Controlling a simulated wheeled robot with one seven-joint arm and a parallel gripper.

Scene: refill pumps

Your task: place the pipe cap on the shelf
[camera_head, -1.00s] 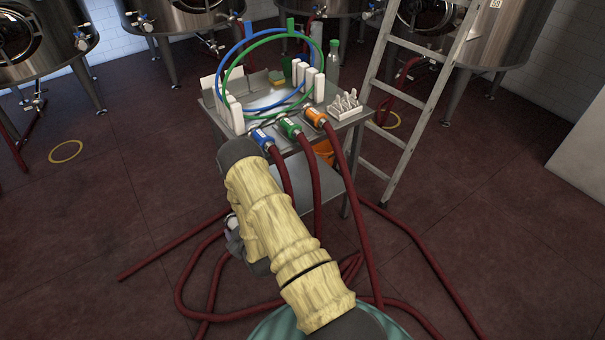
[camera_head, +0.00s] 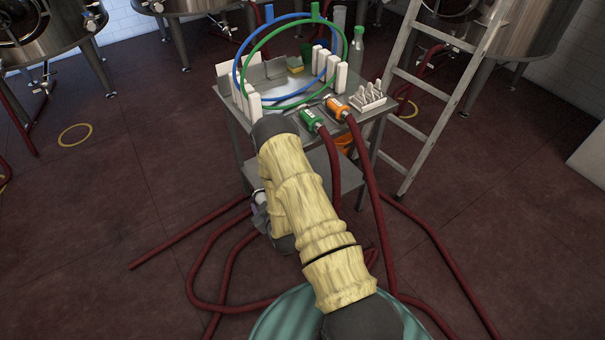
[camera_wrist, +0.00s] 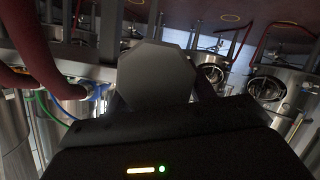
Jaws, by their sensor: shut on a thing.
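A dark grey, eight-sided flat piece, which looks like the pipe cap (camera_wrist: 156,74), fills the middle of the wrist view. My gripper (camera_wrist: 155,98) is shut on it; the fingertips are mostly hidden behind it. In the head view my yellow-sleeved arm hides the cap, and I cannot make out the fingertips. A metal cart stands ahead, with a top (camera_head: 234,112) and a lower shelf (camera_head: 318,168). My arm overlaps the cart's near left side in the picture. I cannot tell how far the cap is from either level.
A green-handled hose end (camera_head: 311,119) and an orange-handled one (camera_head: 337,107) lie at the cart's front edge. Red hoses (camera_head: 207,229) loop over the floor. A ladder (camera_head: 428,85) stands right of the cart. Steel tanks (camera_head: 60,32) line the back. The left floor is mostly clear.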

